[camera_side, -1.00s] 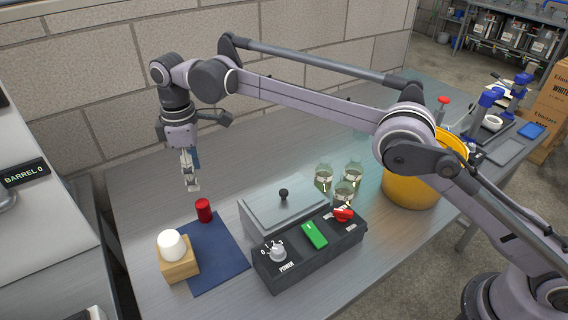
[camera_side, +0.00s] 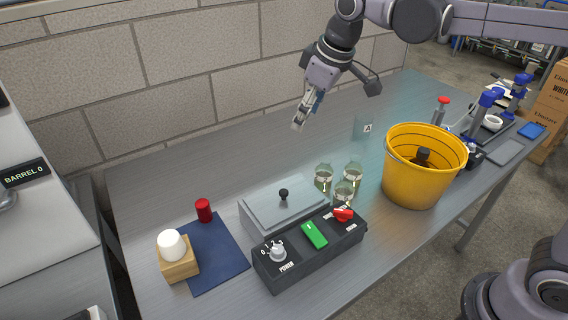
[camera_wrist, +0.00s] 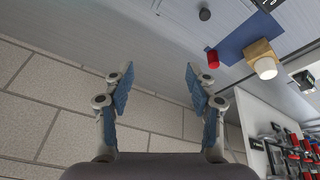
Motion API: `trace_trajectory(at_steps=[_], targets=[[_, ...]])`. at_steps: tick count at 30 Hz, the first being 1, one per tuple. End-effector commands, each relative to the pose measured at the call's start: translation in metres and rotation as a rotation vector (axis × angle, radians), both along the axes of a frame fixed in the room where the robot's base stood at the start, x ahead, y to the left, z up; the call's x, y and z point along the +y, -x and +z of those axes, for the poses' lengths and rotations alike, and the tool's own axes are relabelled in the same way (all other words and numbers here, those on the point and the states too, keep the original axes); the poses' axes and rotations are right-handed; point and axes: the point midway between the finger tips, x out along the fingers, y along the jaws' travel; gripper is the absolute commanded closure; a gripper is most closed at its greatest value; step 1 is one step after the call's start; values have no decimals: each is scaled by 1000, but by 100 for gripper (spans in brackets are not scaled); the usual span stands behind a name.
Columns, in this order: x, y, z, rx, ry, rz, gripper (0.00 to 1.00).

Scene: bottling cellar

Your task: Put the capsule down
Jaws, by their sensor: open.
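The red capsule (camera_side: 204,210) stands upright at the back left edge of the blue mat (camera_side: 222,262). It also shows in the wrist view (camera_wrist: 213,59), well beyond my fingers. My gripper (camera_side: 298,126) is raised above the back of the table, up and to the right of the capsule and apart from it. In the wrist view my gripper (camera_wrist: 158,80) has its two blue-padded fingers spread with nothing between them.
A wooden block (camera_side: 180,266) with a white rounded piece stands on the mat's left side. A grey lidded box (camera_side: 262,206), a control panel (camera_side: 300,262), several glass jars (camera_side: 323,178) and a yellow bucket (camera_side: 410,190) stand to the right. The table's back left is clear.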

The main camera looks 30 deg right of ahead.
Motion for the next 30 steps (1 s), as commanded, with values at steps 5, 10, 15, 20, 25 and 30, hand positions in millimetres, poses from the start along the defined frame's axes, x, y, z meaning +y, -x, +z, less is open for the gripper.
trace_trajectory(at_steps=[5,10,15,20,25,30], targets=[[-41,48,-10,-65,-43,-135,43],[-71,92,-30,-127,-84,-258,43],[-94,133,-59,-188,-123,-371,43],[-107,157,-82,-230,-151,-446,43],[-112,167,-93,-249,-164,-478,43],[-112,168,-94,-251,-165,-481,43]])
